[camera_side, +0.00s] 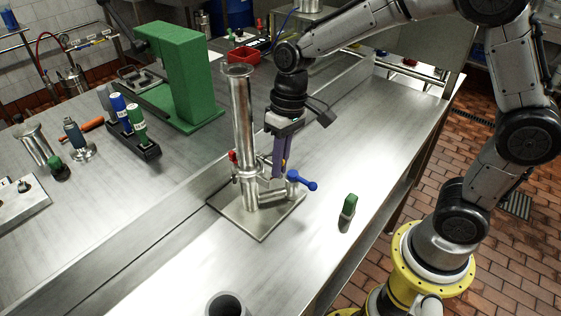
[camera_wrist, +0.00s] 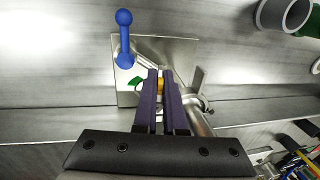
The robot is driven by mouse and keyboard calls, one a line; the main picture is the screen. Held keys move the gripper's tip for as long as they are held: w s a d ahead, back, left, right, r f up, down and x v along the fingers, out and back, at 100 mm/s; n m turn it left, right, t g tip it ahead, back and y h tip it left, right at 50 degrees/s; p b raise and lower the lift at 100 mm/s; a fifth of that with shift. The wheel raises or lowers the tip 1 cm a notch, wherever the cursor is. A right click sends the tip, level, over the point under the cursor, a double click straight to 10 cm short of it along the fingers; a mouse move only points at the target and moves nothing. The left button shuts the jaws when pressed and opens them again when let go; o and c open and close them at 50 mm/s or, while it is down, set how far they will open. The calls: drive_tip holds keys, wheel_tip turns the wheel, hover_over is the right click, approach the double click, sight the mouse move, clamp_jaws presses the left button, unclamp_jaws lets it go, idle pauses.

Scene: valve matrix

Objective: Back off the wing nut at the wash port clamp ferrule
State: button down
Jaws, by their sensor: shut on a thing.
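The wash port is a steel standpipe (camera_side: 242,115) standing upright on a square steel plate (camera_side: 225,205), with a side branch and clamp fittings low down. My gripper (camera_side: 280,172) points down just right of the standpipe, its purple fingers at the clamp area. In the wrist view my gripper (camera_wrist: 162,76) is shut on a small yellow piece (camera_wrist: 161,84), which appears to be the wing nut; the fingers hide most of it. The clamp ferrule is largely hidden too. A steel tab (camera_wrist: 198,78) sticks out right of the fingers.
A blue valve handle (camera_side: 303,181) juts out right of the fingers. A red handle (camera_side: 233,157) is left of the standpipe. A green stand (camera_side: 190,80) is behind. An open cup (camera_side: 226,304) is in front.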

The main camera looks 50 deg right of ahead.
drive_tip(key=shift+a+r+h, duration=0.1)
drive_tip(key=shift+h, duration=0.4)
drive_tip(key=c, duration=1)
unclamp_jaws()
wheel_tip(320, 180, up, 14)
drive_tip(key=d, duration=0.1)
